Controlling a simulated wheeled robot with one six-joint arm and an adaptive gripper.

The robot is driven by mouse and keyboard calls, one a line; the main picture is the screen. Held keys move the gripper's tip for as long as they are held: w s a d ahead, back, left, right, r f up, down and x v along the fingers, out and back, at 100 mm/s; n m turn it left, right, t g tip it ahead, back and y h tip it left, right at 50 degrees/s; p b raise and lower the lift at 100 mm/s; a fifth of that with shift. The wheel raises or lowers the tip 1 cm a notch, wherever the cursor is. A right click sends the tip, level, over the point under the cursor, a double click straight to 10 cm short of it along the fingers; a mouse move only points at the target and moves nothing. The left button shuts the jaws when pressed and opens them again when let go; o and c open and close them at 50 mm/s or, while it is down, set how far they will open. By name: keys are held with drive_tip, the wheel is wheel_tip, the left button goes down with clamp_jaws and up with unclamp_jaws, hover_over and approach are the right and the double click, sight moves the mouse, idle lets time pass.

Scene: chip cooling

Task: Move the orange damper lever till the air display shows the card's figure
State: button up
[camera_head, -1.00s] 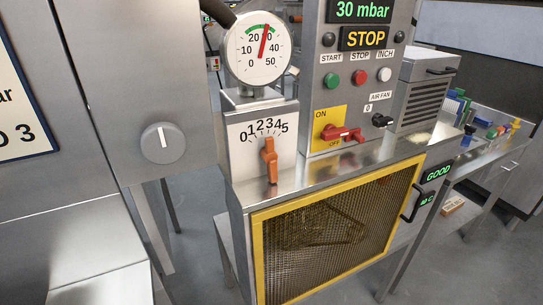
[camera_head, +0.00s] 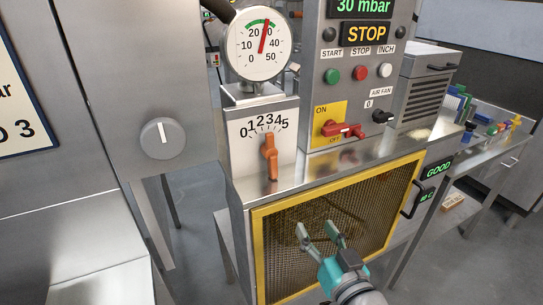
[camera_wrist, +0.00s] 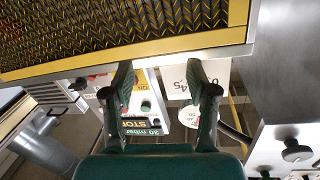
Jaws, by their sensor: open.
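The orange damper lever (camera_head: 269,158) points up on the white 0-to-5 scale plate (camera_head: 265,125), near 2 to 3. The air display (camera_head: 362,6) reads 30 mbar in green and is cut by the top edge. The card (camera_head: 22,100) at the left edge is mostly cut off; a 3 shows at its lower end. My gripper (camera_head: 317,232) is open and empty in front of the yellow-framed mesh panel, below and right of the lever and apart from it. Its two fingers (camera_wrist: 161,85) also show in the wrist view, where I cannot make out the lever.
The yellow-framed mesh panel (camera_head: 421,160) lies below the lever. A round gauge (camera_head: 258,45) stands above it. A red switch (camera_head: 342,131), a black AIR FAN knob (camera_head: 382,117) and push buttons (camera_head: 358,74) sit to the right. A grey knob (camera_head: 163,139) is on the left cabinet.

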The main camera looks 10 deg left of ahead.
sight(272, 154)
drive_tip(key=w+a+r+n+y, duration=0.25)
drive_tip(key=a+r, duration=0.25)
drive_tip(key=r, duration=0.6)
drive_tip(key=shift+g, duration=0.3)
drive_tip(key=x, duration=1)
drive_tip(key=shift+w+a, duration=0.3)
drive_tip(key=shift+f, duration=0.1)
clamp_jaws()
